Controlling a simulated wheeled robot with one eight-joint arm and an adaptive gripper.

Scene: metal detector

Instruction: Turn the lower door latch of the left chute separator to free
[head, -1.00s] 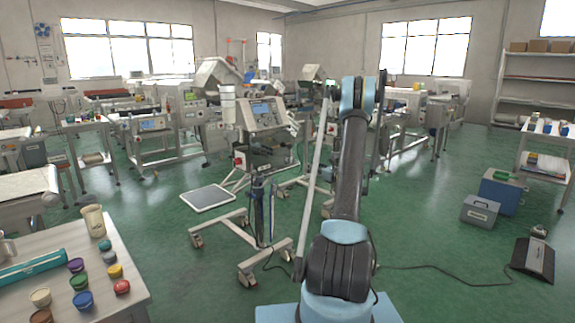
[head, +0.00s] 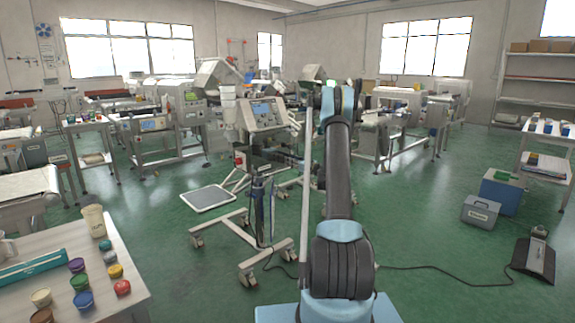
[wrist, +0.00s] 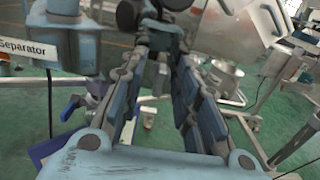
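In the wrist view a grey-blue housing with a "Separator" label (wrist: 24,48) stands at the upper left. Dark round parts (wrist: 128,14) and a grey metal body lie beyond my fingertips at the top. I cannot pick out the lower door latch with certainty. My gripper (wrist: 161,52) points toward these parts; its two fingers stand apart, narrowing toward the tips. A small grey-teal part shows between or just behind the tips; I cannot tell whether they touch it. In the head view a separator with a screen (head: 262,112) stands on a wheeled frame left of my arm; my gripper is hidden there.
A white wheeled frame (head: 250,270) stands on the green floor left of my arm. A table with paint pots (head: 82,299) is at the near left. A grey box (head: 481,210) and a black floor unit (head: 534,260) are at the right.

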